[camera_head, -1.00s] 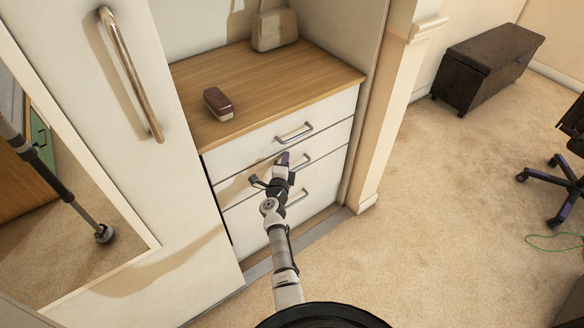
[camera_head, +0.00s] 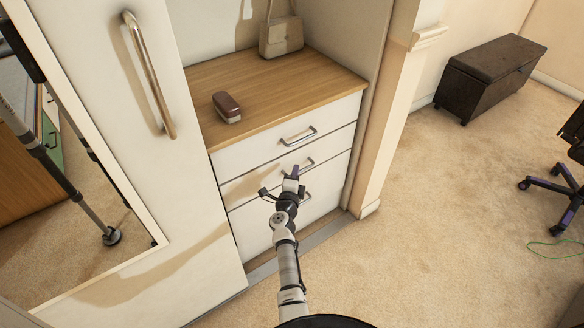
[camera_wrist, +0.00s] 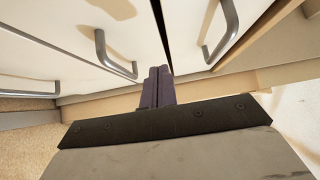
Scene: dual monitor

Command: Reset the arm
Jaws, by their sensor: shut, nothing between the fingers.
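My gripper (camera_head: 297,172) is in front of the white drawer unit, at about the height of its middle drawer. In the wrist view its two dark purple fingers (camera_wrist: 158,86) are pressed together with nothing between them. The drawers look closed. My arm reaches up from the bottom middle of the head view, bent at the wrist. I cannot tell whether the fingertips touch the drawer front.
Drawer handles (camera_head: 299,136) stick out close to my gripper; one also shows in the wrist view (camera_wrist: 112,58). A brown box (camera_head: 227,107) and a beige bag (camera_head: 281,35) sit on the wooden top.

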